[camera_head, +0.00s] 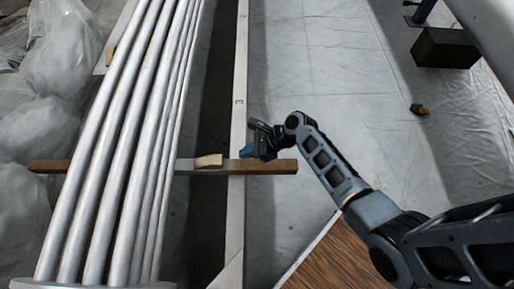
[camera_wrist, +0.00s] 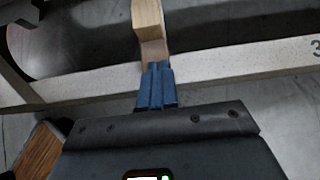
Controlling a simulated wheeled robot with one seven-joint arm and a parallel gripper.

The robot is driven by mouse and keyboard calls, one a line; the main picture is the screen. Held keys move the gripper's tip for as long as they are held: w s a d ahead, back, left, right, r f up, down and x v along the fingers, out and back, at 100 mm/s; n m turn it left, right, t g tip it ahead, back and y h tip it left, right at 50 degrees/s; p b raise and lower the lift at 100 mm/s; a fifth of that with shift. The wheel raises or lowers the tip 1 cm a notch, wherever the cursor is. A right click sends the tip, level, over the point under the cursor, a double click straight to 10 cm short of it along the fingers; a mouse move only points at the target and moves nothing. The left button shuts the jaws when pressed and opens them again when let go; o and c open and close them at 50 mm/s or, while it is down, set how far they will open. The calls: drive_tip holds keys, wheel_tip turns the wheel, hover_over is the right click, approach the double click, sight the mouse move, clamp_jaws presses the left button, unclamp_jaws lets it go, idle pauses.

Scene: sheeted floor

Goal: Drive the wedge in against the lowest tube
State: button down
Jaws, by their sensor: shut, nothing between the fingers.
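The wedge (camera_head: 208,161) is a small pale wooden piece lying on the brown wooden crossbar (camera_head: 262,167). A short stretch of bar shows between the wedge and the outermost right tube (camera_head: 165,180) of the sloping grey bundle. My gripper (camera_head: 245,151) is over the bar, to the right of the wedge, with its blue fingers pointing left at it. The fingers are shut and empty. Contact between wedge and tube is not visible there.
A long pale rail (camera_head: 238,100) marked 3 runs beneath the crossbar. Clear plastic sheeting (camera_head: 50,100) lies left of the tubes. A dark block (camera_head: 445,47) and a small orange-and-black item (camera_head: 419,109) are on the right. The sheeted floor (camera_head: 320,80) is open behind my gripper.

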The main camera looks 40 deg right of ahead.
sight(217, 156)
drive_tip(key=w+a, duration=0.1)
drive_tip(key=w+a+f, duration=0.1)
drive_tip(key=shift+w+a+f+b, duration=0.15)
drive_tip(key=shift+w+a+b, duration=0.2)
drive_tip(key=shift+b, duration=0.05)
drive_tip(key=shift+w+a, duration=0.5)
drive_tip(key=w+a+p, duration=0.1)
drive_tip(key=w+a, duration=0.3)
drive_tip(key=a, duration=0.1)
drive_tip(key=shift+w, duration=0.4)
drive_tip(key=shift+d, duration=0.1)
drive_tip(key=s+d+p, duration=0.1)
drive_tip(key=s+d+r+p, duration=0.1)
drive_tip(key=s+d, duration=0.1)
drive_tip(key=shift+s+d+p, duration=0.15)
drive_tip(key=shift+p, duration=0.2)
drive_tip(key=p+v, duration=0.3)
drive_tip(key=v, duration=0.6)
